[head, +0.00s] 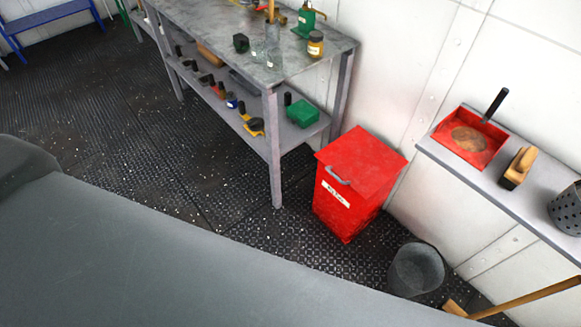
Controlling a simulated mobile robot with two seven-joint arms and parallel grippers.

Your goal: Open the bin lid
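A red metal bin (345,203) stands on the dark deck, right of centre in the head view, against the white wall. Its red lid (365,158) is shut and lies flat over the top. A grey handle (337,176) is at the lid's front edge. A white label (335,193) is on the bin's front, below the handle. Neither of my grippers is in view.
A grey workbench (200,30) with bottles and tools stands left of the bin. A grey bucket (416,270) and a broom (530,297) are at the lower right. A wall shelf (488,178) holds a red dustpan (468,138) and a brush (518,167).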

